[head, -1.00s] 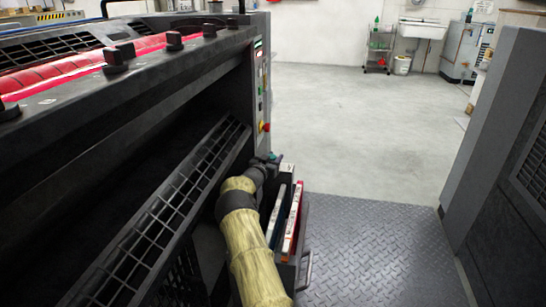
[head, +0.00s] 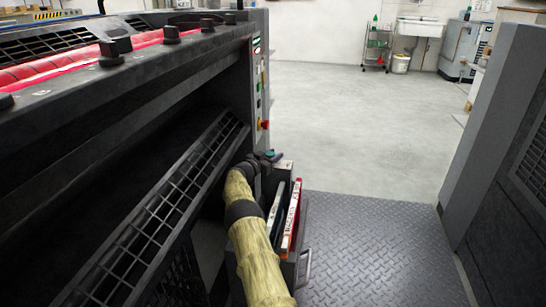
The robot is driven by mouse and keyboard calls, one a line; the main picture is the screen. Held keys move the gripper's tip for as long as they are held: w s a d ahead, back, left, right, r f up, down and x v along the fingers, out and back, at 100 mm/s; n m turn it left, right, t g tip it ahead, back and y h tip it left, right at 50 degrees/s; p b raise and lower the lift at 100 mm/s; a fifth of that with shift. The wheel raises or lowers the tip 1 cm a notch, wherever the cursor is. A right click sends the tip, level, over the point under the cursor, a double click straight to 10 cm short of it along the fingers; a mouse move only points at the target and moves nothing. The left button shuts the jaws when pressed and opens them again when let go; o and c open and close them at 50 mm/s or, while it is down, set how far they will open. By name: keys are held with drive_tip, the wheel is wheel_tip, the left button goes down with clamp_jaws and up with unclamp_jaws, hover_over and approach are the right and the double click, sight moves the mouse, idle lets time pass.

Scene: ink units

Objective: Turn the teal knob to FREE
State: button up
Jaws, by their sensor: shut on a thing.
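My gripper (head: 273,156) is small in the head view, at the end of my arm in its yellow cover. It is beside the end of the dark press, low and just above an open bin. A small teal patch, which looks like the teal knob (head: 277,156), shows at the fingertips, and the jaws are shut on it. The fingers and wrist hide most of the knob. Its pointer and any FREE marking cannot be made out.
The bin (head: 305,266) below my gripper holds upright red and white items (head: 292,215). A control panel (head: 261,85) with a red button (head: 265,125) is on the press end above. A grey cabinet (head: 490,125) stands at right. The floor between is clear.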

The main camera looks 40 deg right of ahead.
drive_tip(key=shift+r, duration=0.1)
drive_tip(key=o, duration=1)
drive_tip(key=shift+w+n+t+p, duration=0.1)
drive_tip(key=shift+n+t+p, duration=0.45)
drive_tip(key=shift+t, duration=0.35)
drive_tip(key=shift+n+t+y, duration=0.5)
drive_tip(key=shift+n+t, duration=0.05)
drive_tip(key=shift+t, duration=0.25)
drive_tip(key=shift+w+a+n+t+y+b, duration=0.15)
drive_tip(key=shift+n+t+y+b, duration=0.4)
drive_tip(key=shift+n+t, duration=0.5)
drive_tip(key=shift+w+n+t+y+b, duration=0.15)
drive_tip(key=shift+n+t+y+b, duration=0.3)
drive_tip(key=shift+n+t+y, duration=0.75)
drive_tip(key=shift+w+a+n+t+y, duration=0.1)
drive_tip(key=shift+n+t+y, duration=0.55)
drive_tip(key=shift+t, duration=0.6)
drive_tip(key=shift+n+t+y+p, duration=0.4)
drive_tip(key=shift+t+y, duration=0.1)
drive_tip(key=shift+y, duration=0.2)
